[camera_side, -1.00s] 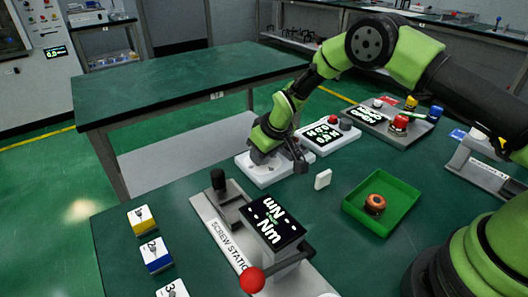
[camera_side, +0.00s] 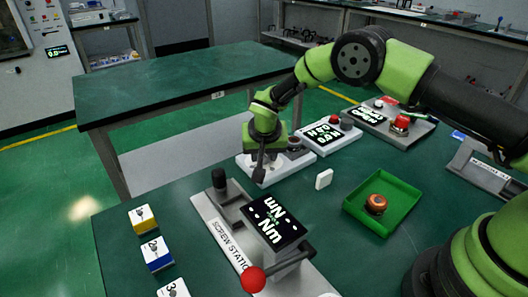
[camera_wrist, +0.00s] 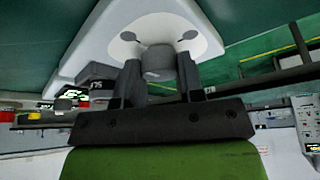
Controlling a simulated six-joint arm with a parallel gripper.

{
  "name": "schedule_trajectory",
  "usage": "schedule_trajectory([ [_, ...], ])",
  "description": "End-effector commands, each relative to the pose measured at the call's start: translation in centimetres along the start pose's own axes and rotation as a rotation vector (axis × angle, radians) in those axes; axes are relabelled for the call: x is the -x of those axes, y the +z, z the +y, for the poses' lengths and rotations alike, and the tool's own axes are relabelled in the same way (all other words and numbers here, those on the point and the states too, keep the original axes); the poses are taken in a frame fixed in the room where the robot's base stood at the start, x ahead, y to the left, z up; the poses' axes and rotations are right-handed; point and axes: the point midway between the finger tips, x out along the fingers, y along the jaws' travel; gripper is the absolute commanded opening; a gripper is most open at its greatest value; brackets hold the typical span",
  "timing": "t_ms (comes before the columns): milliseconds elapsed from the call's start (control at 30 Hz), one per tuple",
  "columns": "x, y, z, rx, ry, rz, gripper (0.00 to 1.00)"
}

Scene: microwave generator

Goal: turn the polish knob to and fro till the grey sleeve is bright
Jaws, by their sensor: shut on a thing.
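The polish station is a white base (camera_side: 246,164) at the near edge of a group of devices; it also shows in the wrist view (camera_wrist: 92,45). My gripper (camera_side: 259,176) is low over this base. In the wrist view my gripper (camera_wrist: 159,75) has its two dark fingers on either side of a short grey round piece, which I take to be the polish knob (camera_wrist: 158,60), and is shut on it. The knob stands on a rounded white plate with two dark spots. In the side view my gripper hides the knob. I cannot make out the grey sleeve for certain.
A dark round part (camera_side: 294,143) sits on the same base. A display box (camera_side: 325,136) and a button panel (camera_side: 400,125) stand behind. A small white block (camera_side: 323,179), a green tray (camera_side: 358,217) holding a copper-coloured ring (camera_side: 376,204) and the screw station (camera_side: 222,229) are nearer.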

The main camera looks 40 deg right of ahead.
Motion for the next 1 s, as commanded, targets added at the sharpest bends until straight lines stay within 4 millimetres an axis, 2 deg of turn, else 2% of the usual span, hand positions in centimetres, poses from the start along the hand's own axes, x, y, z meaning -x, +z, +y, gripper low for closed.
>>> schedule_trajectory([
  [567,0.00,0.07,0.01,-0.033,0.014,-0.003,0.12],
  [600,0.00,0.07,0.01,-0.032,0.014,-0.003,0.42],
  [700,0.00,0.06,0.00,-0.032,0.014,-0.003,0.61],
  [1000,0.19,0.02,-0.03,-0.031,0.012,-0.001,0.61],
])
